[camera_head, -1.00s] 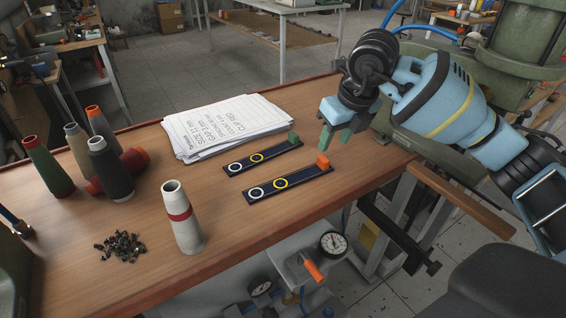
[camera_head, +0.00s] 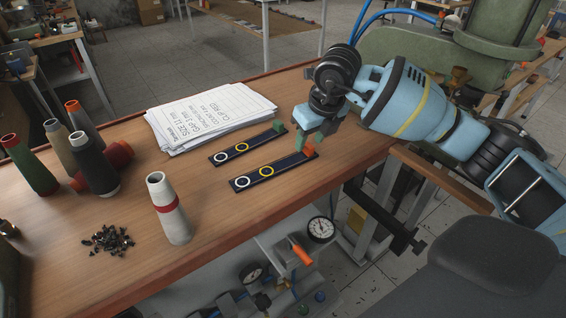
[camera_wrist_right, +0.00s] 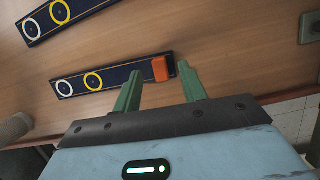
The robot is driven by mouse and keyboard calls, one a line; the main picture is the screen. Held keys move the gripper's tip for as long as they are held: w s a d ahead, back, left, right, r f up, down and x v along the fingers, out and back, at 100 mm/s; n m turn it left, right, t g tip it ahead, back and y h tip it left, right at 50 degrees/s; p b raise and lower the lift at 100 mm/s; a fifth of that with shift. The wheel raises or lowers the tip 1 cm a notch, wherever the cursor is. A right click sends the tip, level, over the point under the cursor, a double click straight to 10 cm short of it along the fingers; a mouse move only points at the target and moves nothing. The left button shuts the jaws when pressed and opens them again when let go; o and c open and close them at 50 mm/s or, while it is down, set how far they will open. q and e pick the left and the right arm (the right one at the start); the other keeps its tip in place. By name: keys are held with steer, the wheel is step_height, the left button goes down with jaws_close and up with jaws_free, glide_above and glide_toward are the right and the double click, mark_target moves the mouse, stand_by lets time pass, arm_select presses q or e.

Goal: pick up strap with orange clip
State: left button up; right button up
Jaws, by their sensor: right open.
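The strap with the orange clip (camera_head: 250,180) lies flat on the wooden table, dark with a white ring and a yellow ring. Its orange clip (camera_wrist_right: 160,68) is at the right end. My right gripper (camera_head: 305,141) is at that end, partly hiding the clip. In the right wrist view my right gripper (camera_wrist_right: 160,73) is open, with the clip between its green fingertips in the picture; I cannot tell whether they touch it. A second strap with a green clip (camera_head: 228,153) lies behind. My left gripper is not in view.
A stack of printed sheets (camera_head: 205,115) lies behind the straps. A white thread cone with a red band (camera_head: 168,207) stands at front left, near small black parts (camera_head: 108,240) and several other cones. The table's front edge (camera_head: 245,221) is close to the straps.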

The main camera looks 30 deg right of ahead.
steer(key=shift+w+f, duration=0.2)
steer(key=shift+f, duration=0.5)
steer(key=shift+c, duration=0.4)
jaws_close()
steer(key=shift+r, duration=0.2)
steer(key=shift+r, duration=0.2)
steer(key=v, duration=0.3)
steer(key=shift+w+a, duration=0.15)
steer(key=shift+w, duration=0.15)
steer(key=s+a, duration=0.3)
steer(key=s, duration=0.4)
steer(key=s+a+r+b, duration=0.1)
steer(key=s+a, duration=0.2)
steer(key=s, duration=0.4)
steer(key=shift+s+r, duration=0.15)
steer(key=shift+s, duration=0.05)
